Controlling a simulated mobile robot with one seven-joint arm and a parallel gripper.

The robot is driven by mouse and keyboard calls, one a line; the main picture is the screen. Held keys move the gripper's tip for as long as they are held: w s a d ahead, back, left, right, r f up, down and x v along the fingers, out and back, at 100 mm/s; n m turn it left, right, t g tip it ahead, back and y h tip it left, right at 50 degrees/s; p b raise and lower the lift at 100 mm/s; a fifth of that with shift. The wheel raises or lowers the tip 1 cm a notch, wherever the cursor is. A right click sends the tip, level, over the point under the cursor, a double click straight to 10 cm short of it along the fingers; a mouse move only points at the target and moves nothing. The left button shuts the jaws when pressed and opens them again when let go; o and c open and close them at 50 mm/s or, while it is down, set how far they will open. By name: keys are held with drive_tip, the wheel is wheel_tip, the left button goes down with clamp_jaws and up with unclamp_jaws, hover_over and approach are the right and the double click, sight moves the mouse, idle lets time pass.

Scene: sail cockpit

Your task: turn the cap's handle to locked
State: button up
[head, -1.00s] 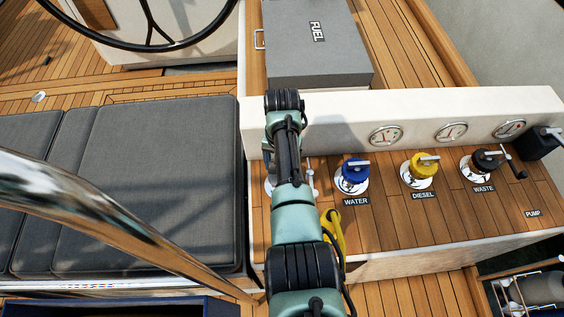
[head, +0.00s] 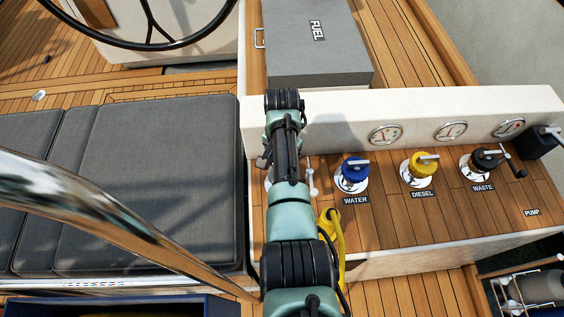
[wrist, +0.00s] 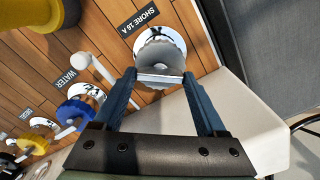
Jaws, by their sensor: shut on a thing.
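The grey cap (wrist: 160,55) sits on a round white plate with black marks, beside the label SHORE 16 A (wrist: 140,18) in the wrist view. Its pale metal handle (wrist: 160,78) lies crosswise in that view, between the fingertips of my gripper (wrist: 160,80), which is shut on it. The marks are too small to read, so I cannot tell where the handle points on them. In the head view my arm hides the cap and the fingertips.
A white lever (head: 311,180) stands close beside the cap. The blue WATER cap (head: 355,172), yellow DIESEL cap (head: 418,168) and black WASTE cap (head: 484,160) follow to the right. A yellow plug (head: 331,232) hangs at the front edge. A low white wall (head: 330,130) rises behind.

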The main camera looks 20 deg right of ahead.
drive_tip(key=o, duration=1.3)
wheel_tip(320, 180, up, 13)
drive_tip(key=shift+p, duration=0.3)
